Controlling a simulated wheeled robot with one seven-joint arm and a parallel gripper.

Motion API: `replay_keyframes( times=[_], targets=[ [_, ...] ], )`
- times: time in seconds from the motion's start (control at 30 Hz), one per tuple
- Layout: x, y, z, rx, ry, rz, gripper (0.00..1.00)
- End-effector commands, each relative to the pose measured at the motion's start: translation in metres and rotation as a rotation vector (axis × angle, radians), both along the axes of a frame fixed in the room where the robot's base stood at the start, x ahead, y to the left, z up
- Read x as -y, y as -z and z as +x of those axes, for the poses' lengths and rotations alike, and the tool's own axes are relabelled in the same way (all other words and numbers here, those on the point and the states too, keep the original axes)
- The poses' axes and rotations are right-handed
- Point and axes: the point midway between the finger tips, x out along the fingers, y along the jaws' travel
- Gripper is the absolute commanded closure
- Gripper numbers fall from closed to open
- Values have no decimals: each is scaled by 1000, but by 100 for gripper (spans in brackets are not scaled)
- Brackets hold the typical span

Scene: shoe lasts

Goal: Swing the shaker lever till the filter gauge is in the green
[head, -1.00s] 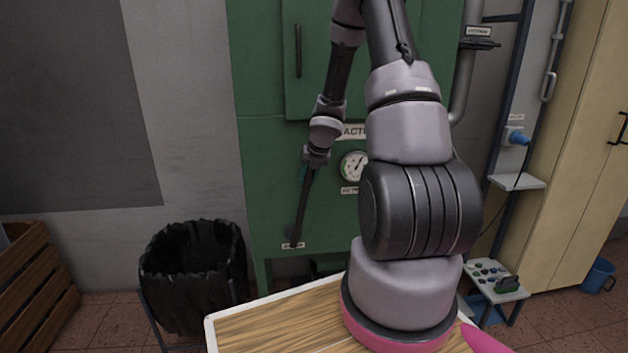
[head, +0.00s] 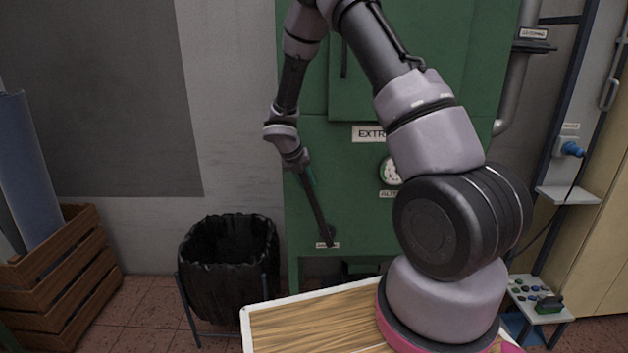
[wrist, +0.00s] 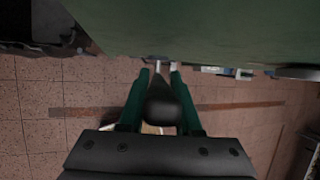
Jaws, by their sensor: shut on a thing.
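The shaker lever (head: 318,212) is a dark rod low on the front of the green extractor cabinet (head: 350,200). It leans to the left from its pivot near a small label at its foot. My gripper (head: 306,176) is shut on the lever's upper end. In the wrist view the dark, rounded lever end (wrist: 163,112) sits between the green fingers of my gripper (wrist: 160,76). The round white filter gauge (head: 389,171) is to the right of the lever. My arm covers its right part, and I cannot read its needle clearly.
A bin with a black liner (head: 228,258) stands left of the cabinet. A wooden crate (head: 62,262) holding rolls is at the far left. A small table with buttons (head: 537,300) is at the right. A wood-topped surface (head: 310,322) lies in front, beneath my arm.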

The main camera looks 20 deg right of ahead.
Motion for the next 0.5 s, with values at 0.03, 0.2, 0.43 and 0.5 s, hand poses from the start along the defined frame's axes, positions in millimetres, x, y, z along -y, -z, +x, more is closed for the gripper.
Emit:
replay_keyframes(
  times=[0.03, 0.2, 0.43, 0.5],
  targets=[
    [-2, 1, 0, -2, -2, -6, 100],
    [-4, 2, 1, -5, -2, -14, 100],
    [-6, 2, 1, -6, -6, -12, 100],
    [-6, 2, 1, -6, -7, -12, 55]
  ],
)
